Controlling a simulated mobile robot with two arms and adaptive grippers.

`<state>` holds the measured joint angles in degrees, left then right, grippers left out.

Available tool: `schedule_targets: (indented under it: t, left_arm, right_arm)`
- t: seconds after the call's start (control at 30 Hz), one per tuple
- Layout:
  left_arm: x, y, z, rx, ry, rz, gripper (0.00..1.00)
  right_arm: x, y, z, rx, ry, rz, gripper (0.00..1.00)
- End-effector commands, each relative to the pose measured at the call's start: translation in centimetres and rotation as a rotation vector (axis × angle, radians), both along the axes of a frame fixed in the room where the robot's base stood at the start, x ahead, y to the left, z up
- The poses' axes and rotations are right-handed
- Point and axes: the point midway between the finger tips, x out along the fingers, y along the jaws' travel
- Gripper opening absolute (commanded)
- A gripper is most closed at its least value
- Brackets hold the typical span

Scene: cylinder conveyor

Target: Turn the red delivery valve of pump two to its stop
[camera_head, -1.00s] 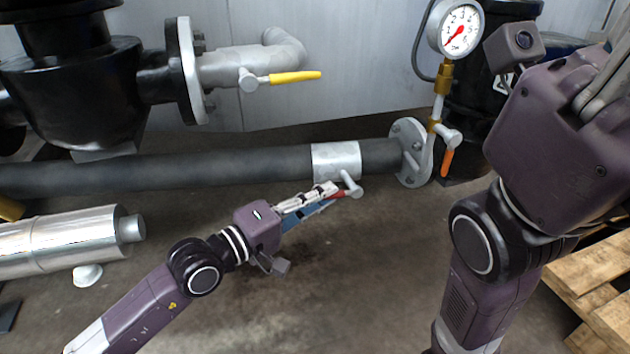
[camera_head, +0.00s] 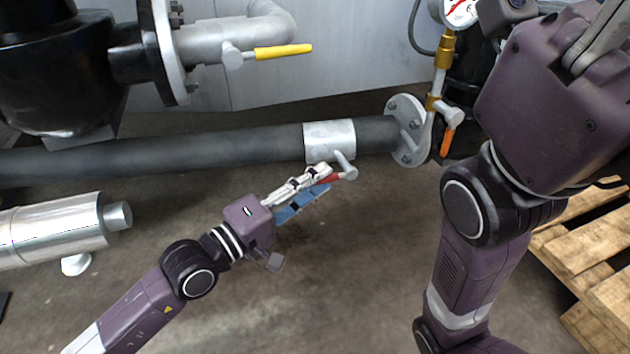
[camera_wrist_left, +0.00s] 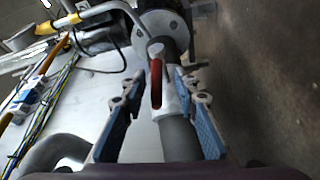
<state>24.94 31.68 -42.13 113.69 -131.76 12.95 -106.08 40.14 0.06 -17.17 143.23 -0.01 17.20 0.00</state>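The red valve handle (camera_head: 329,179) sits on a small grey valve (camera_head: 345,168) below the silver collar of the dark horizontal pipe. My left gripper (camera_head: 316,184) reaches it from the lower left, with the handle's end near its fingertips. In the left wrist view the red handle (camera_wrist_left: 156,84) points toward the camera between the two blue-padded fingers of my left gripper (camera_wrist_left: 162,92). These are apart, with gaps on both sides. My right gripper (camera_head: 600,38) is only partly in view at the upper right; its fingertips are cut off.
A yellow-handled valve (camera_head: 283,52) is on the grey pipe above. An orange-handled valve (camera_head: 447,142) is by the flange (camera_head: 408,130) under the pressure gauge (camera_head: 460,10). A silver cylinder (camera_head: 55,236) lies left; a wooden pallet (camera_head: 590,250) lies right. The floor below the pipe is open.

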Motion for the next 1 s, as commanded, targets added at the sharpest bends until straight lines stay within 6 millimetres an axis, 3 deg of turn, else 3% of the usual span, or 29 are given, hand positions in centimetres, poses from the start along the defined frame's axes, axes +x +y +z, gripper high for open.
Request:
schedule_targets:
  t: [0.37,1.0]
  left_arm:
    - [-0.4,0.6,0.1,-0.001,-0.003,0.001,0.29]
    - [-6.6,8.3,-0.9,0.002,-0.001,-0.001,0.29]
  right_arm:
    - [0.1,0.0,0.0,0.002,0.004,0.003,0.29]
    - [0.0,0.0,0.0,0.001,0.0,0.001,0.29]
